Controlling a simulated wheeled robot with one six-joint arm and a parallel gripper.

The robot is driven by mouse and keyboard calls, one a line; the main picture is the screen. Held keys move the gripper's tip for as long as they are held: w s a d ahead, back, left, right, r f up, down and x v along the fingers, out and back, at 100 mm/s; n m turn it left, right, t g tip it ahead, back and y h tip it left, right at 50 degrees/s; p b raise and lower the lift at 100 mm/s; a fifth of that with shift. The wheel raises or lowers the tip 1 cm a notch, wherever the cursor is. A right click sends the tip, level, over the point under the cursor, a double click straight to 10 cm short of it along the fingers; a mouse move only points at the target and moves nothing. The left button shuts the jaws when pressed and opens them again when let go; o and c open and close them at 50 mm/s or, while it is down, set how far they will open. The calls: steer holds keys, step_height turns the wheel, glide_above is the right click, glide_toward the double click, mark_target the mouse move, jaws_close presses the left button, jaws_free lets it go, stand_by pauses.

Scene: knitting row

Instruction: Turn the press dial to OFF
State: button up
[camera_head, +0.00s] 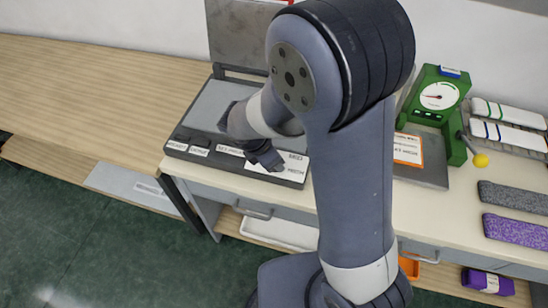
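The press is a flat dark grey machine (205,116) with its lid (232,38) raised at the back, on the table left of my arm. Its front strip carries white labels, and a larger white panel (295,161) with small print sits at the right end. My gripper (271,164) points down at this white panel, at or just above it. The dial is not clearly seen; my gripper covers part of the panel. I cannot tell whether the fingers touch anything or are open. The label print is too small to read.
A bare wooden table (75,90) lies to the left. Right of my arm stand a green dial gauge (433,108) with a yellow-ended lever (480,160), white rolls (508,113), and grey (512,197) and purple (515,232) pieces. Drawers and a shelf are below.

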stand_by(0.3)
steer(key=o, duration=1)
steer(key=shift+c, duration=0.2)
steer(key=v, duration=1)
steer(key=shift+r, duration=0.35)
steer(key=x, duration=1.1)
steer(key=shift+a, duration=0.15)
